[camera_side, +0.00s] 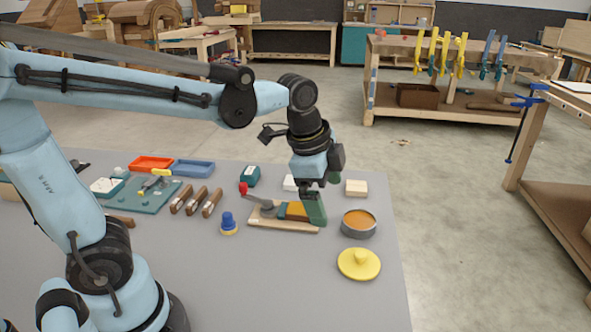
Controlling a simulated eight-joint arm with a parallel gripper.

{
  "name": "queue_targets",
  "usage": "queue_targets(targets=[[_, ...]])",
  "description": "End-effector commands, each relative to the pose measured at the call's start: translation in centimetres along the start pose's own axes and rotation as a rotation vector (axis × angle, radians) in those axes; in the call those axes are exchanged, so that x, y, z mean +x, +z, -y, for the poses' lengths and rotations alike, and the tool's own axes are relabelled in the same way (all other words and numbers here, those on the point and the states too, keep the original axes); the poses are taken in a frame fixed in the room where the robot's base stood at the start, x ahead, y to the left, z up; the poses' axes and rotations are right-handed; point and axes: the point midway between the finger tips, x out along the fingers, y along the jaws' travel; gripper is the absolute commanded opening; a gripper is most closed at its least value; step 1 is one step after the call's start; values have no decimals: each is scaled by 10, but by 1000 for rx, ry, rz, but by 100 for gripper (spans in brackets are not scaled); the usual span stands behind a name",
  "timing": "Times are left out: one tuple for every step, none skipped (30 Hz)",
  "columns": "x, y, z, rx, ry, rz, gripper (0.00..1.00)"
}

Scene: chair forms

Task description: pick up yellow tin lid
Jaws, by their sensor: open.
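The yellow tin lid (359,264) lies flat on the grey table near its right edge, with its round knob facing up. The open tin (358,224), a grey can with orange contents, stands just behind the lid. My gripper (314,208) points down above the right end of a wooden board, to the left of the tin and up and left of the lid. It is apart from the lid. Its fingers are small and partly hidden in this view, and I see nothing held in them.
A wooden block (356,188) sits behind the tin. Red (151,163) and blue (194,168) trays lie at the back. The front table area is clear.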

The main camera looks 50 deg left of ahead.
Motion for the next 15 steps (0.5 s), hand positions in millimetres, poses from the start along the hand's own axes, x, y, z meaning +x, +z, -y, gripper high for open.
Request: queue_targets(targets=[[4,-10,5,103,29,16,100],[7,-15,7,168,48,27,100],[11,-21,9,255,74,38,100],[14,-26,11,322,93,45,100],[18,-30,12,387,113,52,100],[22,-36,14,471,141,59,100],[26,-40,15,532,161,63,100],[29,-44,16,592,180,65,100],[34,-49,17,664,205,68,100],[38,-52,17,715,223,69,100],[41,-55,18,761,239,69,100],[44,-58,18,815,259,68,100],[47,-60,18,850,271,68,100],[49,-62,18,881,282,66,100],[52,-64,18,914,295,65,100]])
